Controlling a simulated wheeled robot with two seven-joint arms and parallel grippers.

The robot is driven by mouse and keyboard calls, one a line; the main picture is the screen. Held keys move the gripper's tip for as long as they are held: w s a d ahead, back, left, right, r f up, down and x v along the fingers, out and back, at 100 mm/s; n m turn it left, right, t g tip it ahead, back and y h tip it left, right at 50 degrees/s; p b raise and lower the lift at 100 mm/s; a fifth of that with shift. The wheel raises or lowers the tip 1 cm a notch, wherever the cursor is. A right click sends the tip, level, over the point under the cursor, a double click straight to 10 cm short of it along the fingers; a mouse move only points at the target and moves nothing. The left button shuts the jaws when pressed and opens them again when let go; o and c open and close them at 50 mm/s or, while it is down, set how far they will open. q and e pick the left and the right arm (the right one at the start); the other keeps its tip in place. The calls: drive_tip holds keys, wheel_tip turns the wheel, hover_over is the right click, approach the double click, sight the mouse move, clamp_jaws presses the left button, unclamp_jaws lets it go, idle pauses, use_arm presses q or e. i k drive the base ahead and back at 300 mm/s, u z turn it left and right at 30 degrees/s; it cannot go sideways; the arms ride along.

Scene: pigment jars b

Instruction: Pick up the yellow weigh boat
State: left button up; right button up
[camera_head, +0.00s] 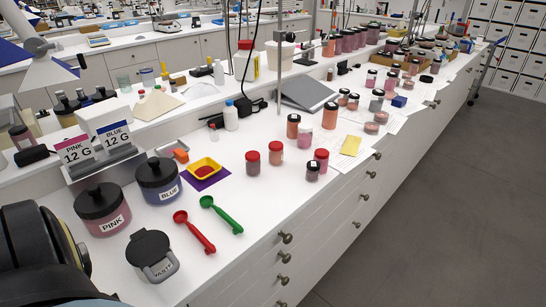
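The yellow weigh boat (191,168) is a shallow square dish with dark red contents. It sits upright on a purple mat (209,184) on the white bench, left of the middle of the head view. Its rim is uncovered and nothing touches it from above. Neither of my grippers shows in the head view. A black rounded part of my own body fills the lower left corner, well apart from the weigh boat.
A PINK jar (103,212), a BLUE jar (158,184) and a black WASTE container (152,254) stand left of the boat. A red scoop (195,232) and a green scoop (222,215) lie in front. Red-lidded jars (253,162) stand to its right.

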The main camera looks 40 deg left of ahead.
sight(205, 168)
drive_tip(key=z, duration=0.2)
drive_tip(key=i, duration=1.5)
drive_tip(key=u, duration=2.8)
